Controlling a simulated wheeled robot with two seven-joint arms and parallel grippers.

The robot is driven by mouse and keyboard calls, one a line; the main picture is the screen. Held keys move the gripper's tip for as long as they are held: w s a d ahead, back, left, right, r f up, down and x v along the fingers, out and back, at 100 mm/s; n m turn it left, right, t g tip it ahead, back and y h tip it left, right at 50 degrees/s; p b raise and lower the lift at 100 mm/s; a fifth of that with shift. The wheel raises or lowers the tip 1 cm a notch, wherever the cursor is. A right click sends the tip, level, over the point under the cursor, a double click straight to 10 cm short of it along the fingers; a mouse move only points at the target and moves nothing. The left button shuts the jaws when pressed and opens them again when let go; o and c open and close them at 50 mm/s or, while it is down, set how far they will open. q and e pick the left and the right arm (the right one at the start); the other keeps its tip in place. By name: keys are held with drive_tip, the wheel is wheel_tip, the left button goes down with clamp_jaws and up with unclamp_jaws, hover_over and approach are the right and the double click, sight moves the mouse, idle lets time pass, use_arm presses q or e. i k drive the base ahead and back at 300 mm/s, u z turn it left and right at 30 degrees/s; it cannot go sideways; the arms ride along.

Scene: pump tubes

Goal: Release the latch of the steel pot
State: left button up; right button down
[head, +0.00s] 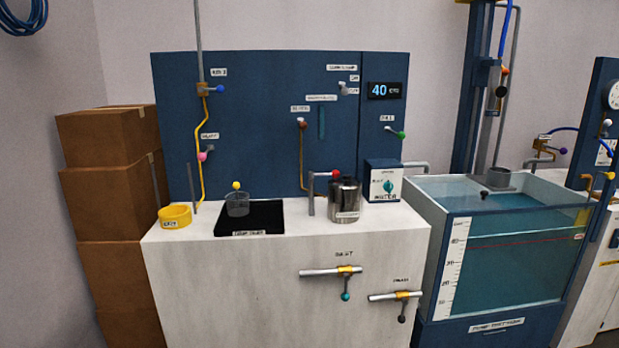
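The steel pot (345,203) stands upright on the white bench top, right of the black mat. A grey bracket (311,192) rises at its left side. A short bar with a red knob (337,174) runs from this bracket across to the pot's top. I cannot tell for sure whether this red-knobbed bar is the latch. The pot carries a small label too small to read. Neither of my grippers shows in the head view.
The white bench (220,270) has a yellow ring (174,217), a clear cup (237,205) and a black mat (266,219) on it. A blue motor box (383,165) stands right of the pot. A water tank (505,260) is at right, cardboard boxes (108,190) at left.

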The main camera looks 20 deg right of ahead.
sight(335, 173)
drive_tip(key=z, duration=0.6)
drive_tip(key=k, duration=0.7)
drive_tip(key=z, duration=0.65)
drive_tip(key=i, duration=2.15)
drive_tip(key=u, duration=1.6)
drive_tip(key=i, duration=0.45)
drive_tip(key=u, duration=0.25)
